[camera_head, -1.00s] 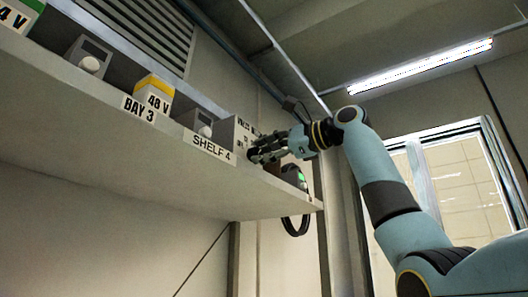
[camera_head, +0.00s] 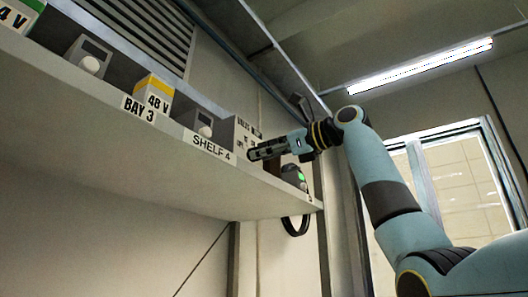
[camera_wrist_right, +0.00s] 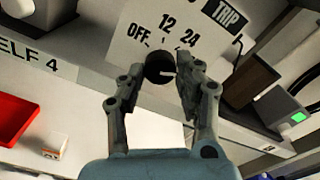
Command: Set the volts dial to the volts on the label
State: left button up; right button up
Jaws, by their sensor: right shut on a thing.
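The volts dial is a round black knob (camera_wrist_right: 158,67) with a pale pointer mark, on a light panel (camera_wrist_right: 128,32) printed OFF, 12 and 24. The mark points to the right in the wrist view; the exact setting is hard to tell. My right gripper (camera_wrist_right: 160,73) is shut on the knob, one finger on each side. In the head view my right gripper (camera_head: 255,154) reaches the grey dial box (camera_head: 243,136) at the shelf's right part and hides the knob. A yellow-topped label box (camera_head: 153,96) reads 48 V. A green-topped one (camera_head: 17,14), cut off, ends in 4 V. My left gripper is not in view.
The shelf (camera_head: 130,122) carries plates reading BAY 3 (camera_head: 138,108) and SHELF 4 (camera_head: 212,145). Grey boxes with round knobs (camera_head: 90,64) stand along it. A device with a green light (camera_head: 296,178) stands right of my gripper. A red tray (camera_wrist_right: 18,128) lies below.

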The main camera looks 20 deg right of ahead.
jog(key=shift+f, duration=0.15)
jog(key=o, duration=1.1)
jog(key=shift+d, duration=0.1)
jog(key=shift+o, duration=0.2)
jog(key=v, duration=1.2)
jog(key=shift+w, duration=0.1)
